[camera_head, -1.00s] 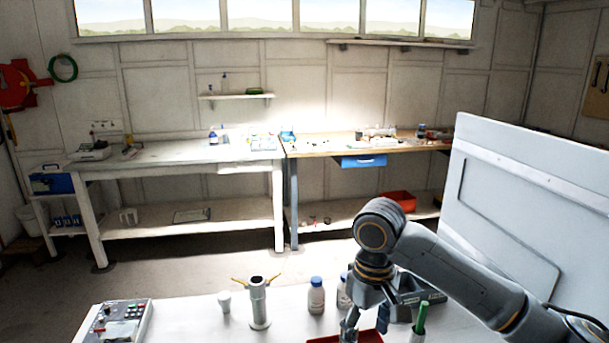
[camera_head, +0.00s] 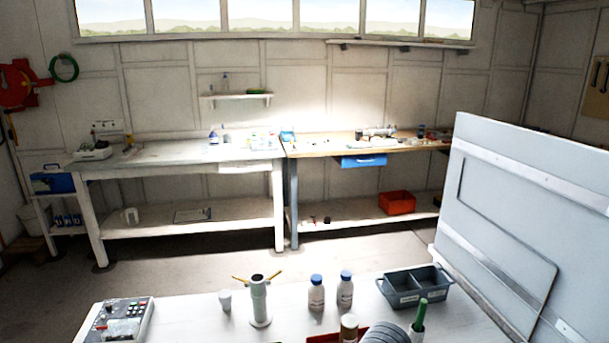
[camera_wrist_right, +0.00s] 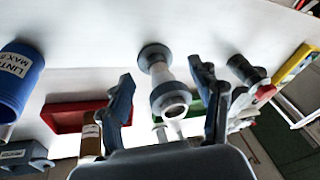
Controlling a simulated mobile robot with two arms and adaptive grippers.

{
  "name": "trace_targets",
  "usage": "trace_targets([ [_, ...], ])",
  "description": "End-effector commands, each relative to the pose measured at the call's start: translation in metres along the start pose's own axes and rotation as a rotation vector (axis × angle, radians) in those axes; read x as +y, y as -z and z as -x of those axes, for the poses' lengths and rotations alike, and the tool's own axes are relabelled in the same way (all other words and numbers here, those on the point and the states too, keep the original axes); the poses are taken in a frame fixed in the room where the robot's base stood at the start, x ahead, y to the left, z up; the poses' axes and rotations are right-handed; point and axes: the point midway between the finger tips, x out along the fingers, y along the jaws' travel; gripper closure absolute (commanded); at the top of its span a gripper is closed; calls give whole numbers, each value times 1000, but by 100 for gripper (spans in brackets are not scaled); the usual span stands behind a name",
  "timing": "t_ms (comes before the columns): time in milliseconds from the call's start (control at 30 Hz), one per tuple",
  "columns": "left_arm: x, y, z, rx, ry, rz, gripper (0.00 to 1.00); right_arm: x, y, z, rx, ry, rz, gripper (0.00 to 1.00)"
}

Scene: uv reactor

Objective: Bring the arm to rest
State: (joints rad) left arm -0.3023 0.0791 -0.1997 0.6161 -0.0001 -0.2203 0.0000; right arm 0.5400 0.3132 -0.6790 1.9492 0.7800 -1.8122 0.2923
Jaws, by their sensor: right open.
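My right gripper (camera_wrist_right: 165,90) shows in the right wrist view, its two dark fingers spread wide apart with nothing held between them. Beyond the fingers is a grey flanged tube (camera_wrist_right: 170,98) above the white bench top; it looks apart from them, though the depth is hard to judge. My left gripper is in neither view.
The white bench holds a control box (camera_head: 120,322), a white cup (camera_head: 225,300), a flanged tube (camera_head: 259,305), two blue-capped bottles (camera_head: 316,296) (camera_head: 345,291) and a grey divided bin (camera_head: 413,288). A large pale panel (camera_head: 520,220) stands at the right. A blue container (camera_wrist_right: 18,85) and red tray (camera_wrist_right: 62,118) show in the wrist view.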

Motion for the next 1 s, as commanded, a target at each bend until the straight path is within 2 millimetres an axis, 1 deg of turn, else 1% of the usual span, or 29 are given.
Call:
trace_targets([
  [33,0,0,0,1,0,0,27,-8,-12,-10,23,19,-19,36],
  [167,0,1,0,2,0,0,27,-13,-39,-26,90,21,-78,36],
  [267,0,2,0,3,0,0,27,-12,-65,-34,129,0,-139,36],
  [367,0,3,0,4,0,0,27,-6,-96,-39,153,-40,-206,36],
  [400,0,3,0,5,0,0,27,-3,-109,-40,159,-60,-233,36],
  [500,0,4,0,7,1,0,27,5,-142,-40,160,-117,-291,36],
  [700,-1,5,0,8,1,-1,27,18,-196,-34,134,-221,-367,36],
  [967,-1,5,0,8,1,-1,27,30,-256,-20,77,-343,-430,36],
  [1000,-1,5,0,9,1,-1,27,33,-259,-25,70,-350,-432,36],
])
